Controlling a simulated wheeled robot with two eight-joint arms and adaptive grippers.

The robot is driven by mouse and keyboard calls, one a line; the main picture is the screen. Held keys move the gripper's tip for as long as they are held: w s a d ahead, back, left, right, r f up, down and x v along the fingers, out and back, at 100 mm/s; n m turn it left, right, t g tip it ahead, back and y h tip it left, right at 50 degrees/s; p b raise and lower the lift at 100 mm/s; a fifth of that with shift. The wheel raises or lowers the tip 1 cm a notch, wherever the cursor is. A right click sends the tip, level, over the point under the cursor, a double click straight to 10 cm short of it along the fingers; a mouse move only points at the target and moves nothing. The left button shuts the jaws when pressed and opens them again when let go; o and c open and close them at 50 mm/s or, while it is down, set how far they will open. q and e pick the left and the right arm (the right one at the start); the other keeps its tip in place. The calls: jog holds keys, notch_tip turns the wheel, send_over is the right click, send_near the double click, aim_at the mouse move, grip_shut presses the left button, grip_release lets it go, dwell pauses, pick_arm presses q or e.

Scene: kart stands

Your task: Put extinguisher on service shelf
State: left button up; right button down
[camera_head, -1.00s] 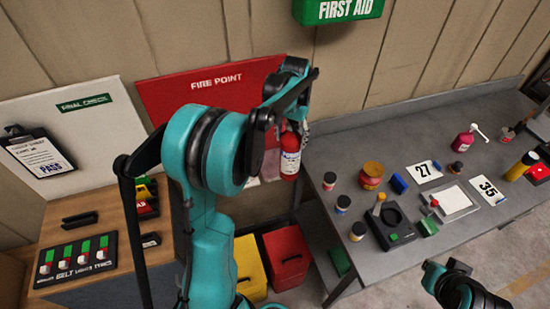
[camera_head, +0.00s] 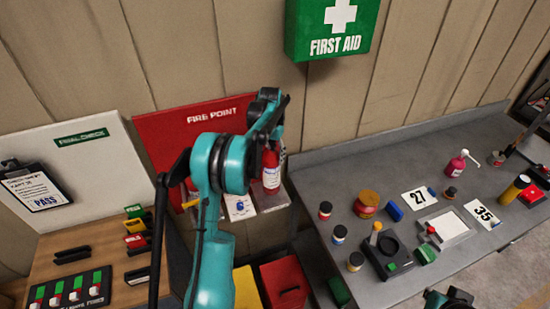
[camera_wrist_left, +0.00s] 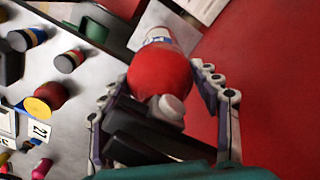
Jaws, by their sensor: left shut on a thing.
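The red extinguisher (camera_head: 271,158) with a white label hangs upright at my left gripper (camera_head: 271,137), in front of the lower right part of the red fire point board. In the left wrist view the extinguisher (camera_wrist_left: 158,70) is between the two fingers of the left gripper (camera_wrist_left: 161,80), which is shut on it. I cannot tell which surface is the service shelf; the grey workbench (camera_head: 400,165) is to the right of the extinguisher. My right gripper (camera_head: 450,298) is cut off at the bottom edge, and its fingers cannot be made out.
The fire point board (camera_head: 160,132) stands behind my left arm. A green first aid box (camera_head: 335,47) hangs above. Several small pots, number cards and a pump bottle (camera_head: 455,166) occupy the bench. A red bin (camera_head: 286,280) and a yellow bin (camera_head: 246,288) stand below, left of the bench.

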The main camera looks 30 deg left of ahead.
pick_arm(q)
jog(key=shift+w+a+f, duration=0.1)
jog(key=shift+a, duration=0.05)
notch_tip(320, 180, down, 3)
jog(key=shift+f, duration=0.55)
jog(key=o, duration=1.9)
jog(key=shift+f, duration=0.1)
